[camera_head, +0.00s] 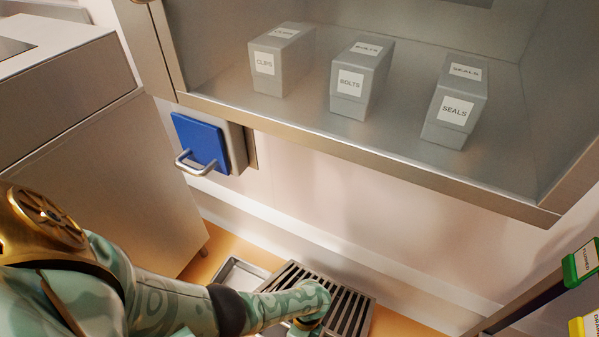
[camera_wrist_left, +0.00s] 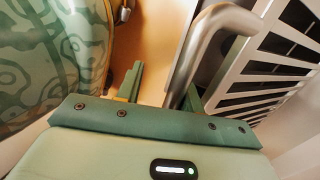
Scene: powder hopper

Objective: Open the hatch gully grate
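The slatted metal gully grate (camera_head: 345,310) lies low by the wall at the bottom of the head view. A pale metal tray or frame (camera_head: 238,273) shows to its left. In the left wrist view the slatted grate (camera_wrist_left: 246,80) is at the right, with a thick bent metal handle bar (camera_wrist_left: 206,36) in front of it. My left arm reaches down over the grate and hides part of it. My left gripper (camera_wrist_left: 160,88) has its fingers apart; the bar's lower end appears between them, nearer the right finger. Contact is unclear. My right gripper is not in view.
A blue hatch (camera_head: 200,139) with a metal handle is on the wall. Above is a metal shelf (camera_head: 400,172) with boxes marked CLIPS (camera_head: 288,68), BOLTS (camera_head: 372,62) and SEALS (camera_head: 462,88). A metal cabinet (camera_head: 120,170) stands left. Green (camera_head: 581,262) and yellow (camera_head: 584,325) tags are right.

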